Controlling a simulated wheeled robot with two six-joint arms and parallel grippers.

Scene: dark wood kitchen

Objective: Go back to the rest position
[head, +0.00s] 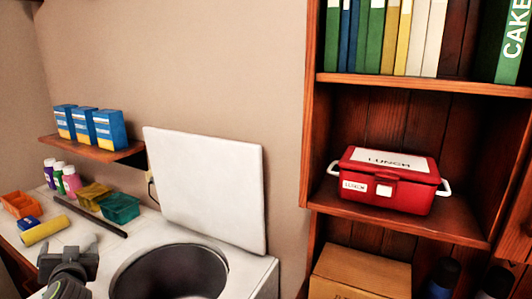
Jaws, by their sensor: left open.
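My left gripper (68,252) shows at the lower left of the head view, its arm coming up from the bottom edge. It is open, and I see nothing held between its fingers. It is in front of the counter (90,228), left of the white top-loading washer (255,284). The washer's lid (205,185) stands raised and its round drum opening (170,275) is uncovered. My right gripper is not in view.
A wall shelf (95,147) holds blue boxes (92,127). Small bins, bottles, a yellow roll (42,230) and a dark bar (90,216) lie on the counter. At right, a wooden bookcase (311,150) holds books, a red lunch box (408,198) and a cardboard box (360,270).

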